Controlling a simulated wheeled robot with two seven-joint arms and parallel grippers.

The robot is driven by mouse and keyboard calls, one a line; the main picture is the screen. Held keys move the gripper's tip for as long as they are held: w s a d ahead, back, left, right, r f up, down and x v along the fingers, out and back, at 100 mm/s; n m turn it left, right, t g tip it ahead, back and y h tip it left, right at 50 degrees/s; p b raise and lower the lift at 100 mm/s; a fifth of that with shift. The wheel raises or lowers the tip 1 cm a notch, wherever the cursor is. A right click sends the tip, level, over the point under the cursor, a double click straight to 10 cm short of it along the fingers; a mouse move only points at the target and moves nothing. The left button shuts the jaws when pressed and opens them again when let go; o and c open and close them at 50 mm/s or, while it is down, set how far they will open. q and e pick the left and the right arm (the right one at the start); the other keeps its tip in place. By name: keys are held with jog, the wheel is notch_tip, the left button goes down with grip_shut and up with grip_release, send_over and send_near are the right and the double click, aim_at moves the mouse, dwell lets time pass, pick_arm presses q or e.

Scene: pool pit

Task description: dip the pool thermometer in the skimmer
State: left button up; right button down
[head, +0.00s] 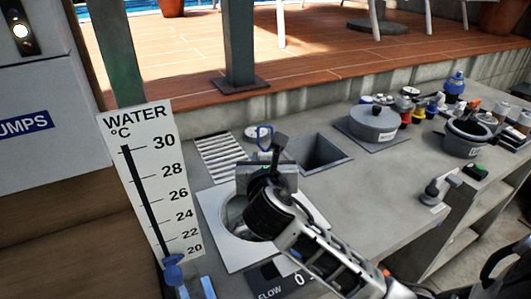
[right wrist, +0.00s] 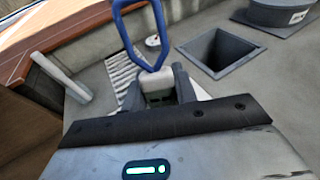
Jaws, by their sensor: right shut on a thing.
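The pool thermometer's blue loop (head: 264,136) stands up just beyond my right gripper (head: 268,172) in the head view. In the right wrist view, my right gripper (right wrist: 158,92) is shut on the thermometer's pale top (right wrist: 157,80), below the blue loop (right wrist: 140,35). The thermometer's lower part is hidden by the gripper. The skimmer is a round opening in a pale square plate (head: 211,207). My right gripper is over this plate in the head view and covers part of the opening. I cannot tell how deep the thermometer is. My left gripper is not in view.
A water temperature board (head: 150,180) with a blue pointer (head: 173,270) stands left of the skimmer. Behind are a slotted grate (head: 218,158) and a dark square pit (head: 318,153). A grey lid (head: 373,124) and several small items stand right. A flow display (head: 275,284) lies in front.

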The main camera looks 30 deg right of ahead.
jog(key=shift+s+a+f+b, duration=0.15)
jog(key=shift+s+f+b, duration=0.15)
jog(key=shift+f, duration=0.85)
jog(key=shift+s+a+f+b, duration=0.15)
jog(key=shift+f+b, duration=0.3)
jog(key=shift+f, duration=0.7)
jog(key=shift+s+a+f+b, duration=0.1)
jog(key=shift+s+f+b, duration=0.25)
jog(key=shift+f, duration=0.8)
dwell(3.5)
